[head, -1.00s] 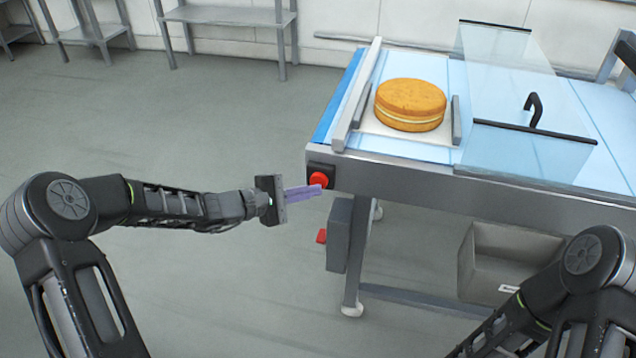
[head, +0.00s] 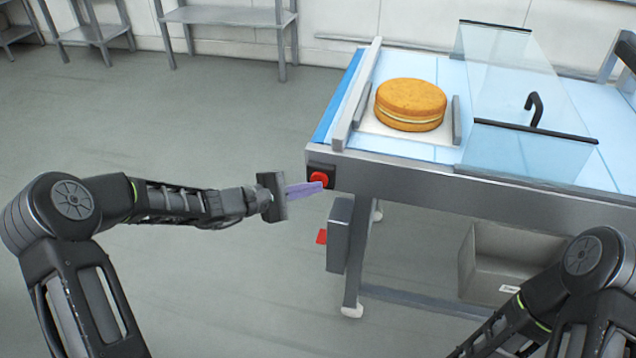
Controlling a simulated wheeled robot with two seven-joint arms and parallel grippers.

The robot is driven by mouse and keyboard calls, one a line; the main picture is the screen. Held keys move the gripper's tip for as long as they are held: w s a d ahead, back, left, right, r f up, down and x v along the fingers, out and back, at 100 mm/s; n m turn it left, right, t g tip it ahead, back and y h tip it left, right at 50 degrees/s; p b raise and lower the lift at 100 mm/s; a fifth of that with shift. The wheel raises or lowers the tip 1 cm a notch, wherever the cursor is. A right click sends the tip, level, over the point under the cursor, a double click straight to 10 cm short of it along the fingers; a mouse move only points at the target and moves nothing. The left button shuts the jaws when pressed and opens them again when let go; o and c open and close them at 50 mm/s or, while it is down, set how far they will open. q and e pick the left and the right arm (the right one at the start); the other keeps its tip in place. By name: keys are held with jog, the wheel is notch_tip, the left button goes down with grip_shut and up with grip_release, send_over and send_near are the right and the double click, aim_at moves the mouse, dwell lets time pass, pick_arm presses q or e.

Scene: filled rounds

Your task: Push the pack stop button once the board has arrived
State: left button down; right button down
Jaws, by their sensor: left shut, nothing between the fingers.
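The red stop button (head: 319,178) sits in a dark housing on the near left corner of the conveyor table. My left gripper (head: 321,186) is shut and empty, its purple fingertips at the lower edge of the button in the picture. I cannot tell whether they touch it. The board (head: 372,126), a pale square, lies at the left end of the belt against the end rail, with a round filled cake (head: 410,104) on it. My right arm enters at the lower right; its gripper is out of view.
A clear guard with a black handle (head: 535,108) covers the belt right of the cake. A grey box (head: 340,235) with a red part hangs below the button. A grey bin (head: 510,262) stands under the table. The floor at left is free.

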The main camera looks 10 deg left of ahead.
pick_arm(q)
jog(key=shift+s, duration=0.1)
jog(key=shift+s+b, duration=0.3)
jog(key=shift+s, duration=0.5)
jog(key=shift+a, duration=0.1)
jog(key=s+b, duration=0.1)
jog(key=s, duration=0.4)
jog(key=shift+a, duration=0.15)
dwell(0.9)
